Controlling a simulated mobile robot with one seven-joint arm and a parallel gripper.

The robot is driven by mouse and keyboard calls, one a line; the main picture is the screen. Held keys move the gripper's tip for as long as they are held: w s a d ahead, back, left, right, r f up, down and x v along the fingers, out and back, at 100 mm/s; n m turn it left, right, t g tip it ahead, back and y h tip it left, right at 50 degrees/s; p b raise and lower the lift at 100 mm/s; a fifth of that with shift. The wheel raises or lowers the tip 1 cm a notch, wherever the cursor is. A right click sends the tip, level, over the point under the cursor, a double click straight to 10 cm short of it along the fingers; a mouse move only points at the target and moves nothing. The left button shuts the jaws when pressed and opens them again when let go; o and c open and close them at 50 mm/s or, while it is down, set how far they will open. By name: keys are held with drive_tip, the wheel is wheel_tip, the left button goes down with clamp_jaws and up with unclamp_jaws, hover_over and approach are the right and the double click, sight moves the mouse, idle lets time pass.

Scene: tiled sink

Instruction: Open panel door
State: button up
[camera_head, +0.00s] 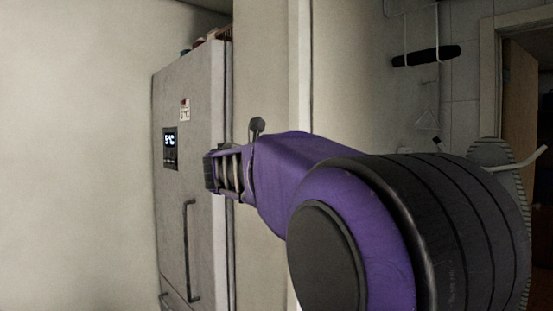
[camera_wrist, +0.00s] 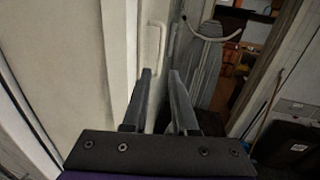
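No surface here is clearly marked as the panel door. A grey fridge-like cabinet door (camera_head: 203,130) with a dark vertical handle (camera_head: 190,250) stands at left in the head view and looks shut. In the wrist view, a pale upright panel (camera_wrist: 118,50) lies left of my gripper (camera_wrist: 160,73), and a pale raised rectangular piece (camera_wrist: 153,45) shows beyond the fingertips. My gripper is open, with a narrow empty gap between its two dark fingers. Contact with any surface cannot be made out. My purple arm hides part of the wall in the head view.
An ironing board (camera_wrist: 205,65) stands beyond my gripper to the right in the wrist view. A doorway with a wooden door (camera_head: 521,105) is at far right in the head view. A dark bin-like box (camera_wrist: 283,140) stands at lower right in the wrist view.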

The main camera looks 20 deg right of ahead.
drive_tip(key=p+x, duration=0.1)
drive_tip(key=x, duration=1.5)
drive_tip(key=shift+d, duration=0.25)
drive_tip(key=shift+c, duration=0.3)
clamp_jaws()
idle(0.4)
